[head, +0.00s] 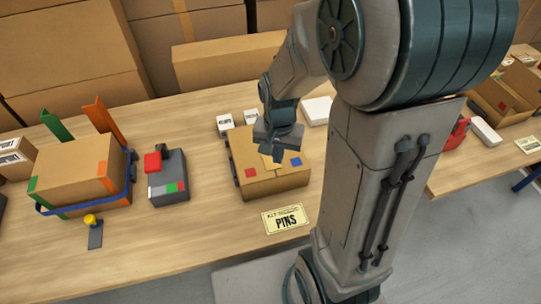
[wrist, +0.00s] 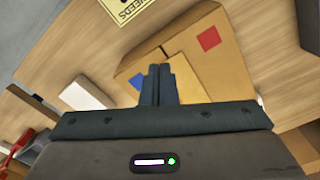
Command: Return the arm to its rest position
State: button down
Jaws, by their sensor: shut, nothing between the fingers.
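The same box (wrist: 195,48) lies beyond the fingertips. I cannot tell whether the fingertips touch its top. My arm (head: 368,180) rises on the right of the head view and hides part of the table.
A "PINS" card (head: 286,218) lies in front of the box. A grey device with a red part (head: 168,180) and a strapped carton (head: 80,178) stand to the left. Small white boxes (head: 225,124) stand behind. Large cartons (head: 70,50) line the back. Bare table (head: 190,235) shows at the front.

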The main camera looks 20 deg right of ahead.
dwell(0.3)
jog(key=s+r+n+t, duration=0.3)
jog(key=s+r+n, duration=0.3)
jog(key=s+r, duration=0.3)
notch_tip(320, 180, up, 4)
jog(key=shift+r+t, duration=0.15)
jog(key=shift+t, duration=0.15)
dwell(0.5)
jog(key=w+f+g, duration=0.2)
jog(key=w+f, duration=0.4)
jog(key=w, duration=0.4)
jog(key=w+f+g, duration=0.2)
jog(key=w+f, duration=0.4)
jog(key=w, duration=0.3)
notch_tip(320, 180, down, 7)
jog(key=b, duration=0.5)
jog(key=shift+w+d+b, duration=0.1)
jog(key=shift+w+b, duration=0.05)
jog(key=shift+b, duration=0.25)
